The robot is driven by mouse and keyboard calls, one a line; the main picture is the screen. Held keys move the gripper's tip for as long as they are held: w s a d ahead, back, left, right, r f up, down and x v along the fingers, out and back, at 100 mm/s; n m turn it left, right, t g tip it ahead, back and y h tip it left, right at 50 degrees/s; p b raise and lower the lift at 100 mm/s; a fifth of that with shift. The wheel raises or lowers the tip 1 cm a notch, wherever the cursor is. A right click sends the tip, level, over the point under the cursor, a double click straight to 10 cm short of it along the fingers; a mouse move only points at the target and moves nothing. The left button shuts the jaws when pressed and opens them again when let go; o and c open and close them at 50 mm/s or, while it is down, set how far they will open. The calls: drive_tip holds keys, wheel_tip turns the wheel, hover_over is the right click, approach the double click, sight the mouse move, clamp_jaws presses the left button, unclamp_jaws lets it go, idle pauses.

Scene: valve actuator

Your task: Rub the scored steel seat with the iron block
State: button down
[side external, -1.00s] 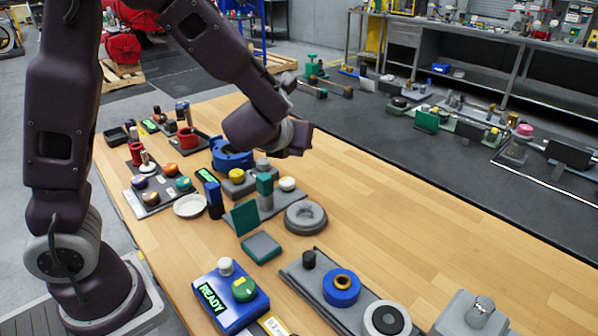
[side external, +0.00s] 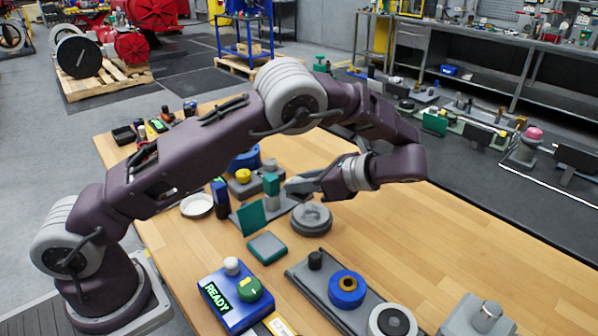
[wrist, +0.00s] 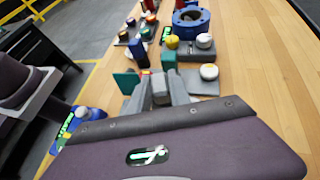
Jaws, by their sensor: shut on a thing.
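The round grey steel seat (side external: 311,218) lies flat on the wooden table in the side external view, below and a little right of my fingertips. It is a wide disc with a raised rim; score marks are too small to make out. My gripper (side external: 290,187) reaches in from the right, beside an upright grey post with a teal top (side external: 271,186). In the wrist view my gripper (wrist: 162,88) has its fingers closed around a grey piece, which I take as the iron block (wrist: 160,90). My fingers largely hide it. The seat is hidden in the wrist view.
A blue READY box (side external: 233,290) and a grey tray with a blue ring (side external: 346,288) are nearer.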

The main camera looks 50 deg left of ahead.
drive_tip(key=shift+f, duration=2.6)
drive_tip(key=shift+w+f, duration=0.2)
drive_tip(key=shift+f, duration=0.7)
drive_tip(key=shift+w, duration=3.2)
drive_tip(key=shift+s, duration=3.5)
drive_tip(key=shift+w+a, duration=0.2)
drive_tip(key=shift+a, duration=0.1)
drive_tip(key=shift+w, duration=3.4)
drive_tip(key=shift+s, duration=3.55)
drive_tip(key=shift+r, duration=4.05)
